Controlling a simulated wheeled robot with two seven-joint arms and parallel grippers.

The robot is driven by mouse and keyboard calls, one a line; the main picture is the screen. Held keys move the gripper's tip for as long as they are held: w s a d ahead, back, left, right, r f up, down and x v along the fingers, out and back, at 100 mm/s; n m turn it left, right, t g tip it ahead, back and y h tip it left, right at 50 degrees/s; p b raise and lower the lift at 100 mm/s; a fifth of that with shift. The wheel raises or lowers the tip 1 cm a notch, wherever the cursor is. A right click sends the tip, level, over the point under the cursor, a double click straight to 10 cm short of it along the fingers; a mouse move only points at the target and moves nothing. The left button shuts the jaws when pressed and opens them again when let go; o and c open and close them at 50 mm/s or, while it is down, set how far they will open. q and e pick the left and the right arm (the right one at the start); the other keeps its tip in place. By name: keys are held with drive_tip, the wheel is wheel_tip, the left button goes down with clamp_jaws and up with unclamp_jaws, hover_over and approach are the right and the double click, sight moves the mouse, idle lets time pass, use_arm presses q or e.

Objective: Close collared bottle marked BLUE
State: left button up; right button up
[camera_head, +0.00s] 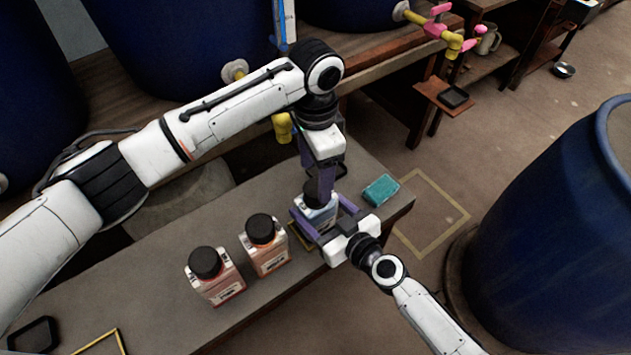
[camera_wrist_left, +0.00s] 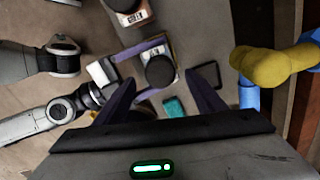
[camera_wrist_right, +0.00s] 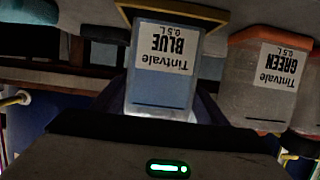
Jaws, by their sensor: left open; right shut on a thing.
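The bottle marked BLUE (camera_head: 318,217) stands on the bench, with blue liquid inside. Its label reads "Tintvale BLUE 0.5 L", upside down in the right wrist view (camera_wrist_right: 163,60). My right gripper (camera_head: 325,214) is shut around its body from the front right. A round black cap (camera_wrist_left: 160,71) is at the bottle's top; I cannot tell how tightly it sits, and the collar is hidden. My left gripper (camera_wrist_left: 160,79) points down over the cap, open, with one finger at each side of it. In the head view the left fingers (camera_head: 319,182) partly hide the cap.
Two black-capped bottles with reddish contents, a near one (camera_head: 265,247) and a farther one (camera_head: 216,277), stand to the left. A teal sponge (camera_head: 381,190) lies to the right. A yellow tap (camera_wrist_left: 265,67) is near my left gripper. A large blue vat (camera_head: 555,230) stands at right.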

use_arm(q)
wheel_tip(320, 180, up, 8)
drive_tip(key=shift+f, duration=0.25)
use_arm(e)
drive_tip(key=o, duration=1.6)
use_arm(q)
drive_tip(key=shift+r+p, duration=0.65)
drive_tip(key=shift+p, duration=0.05)
use_arm(e)
drive_tip(key=v, duration=1)
drive_tip(key=shift+s+d+r, duration=0.1)
drive_tip(key=shift+s, duration=0.05)
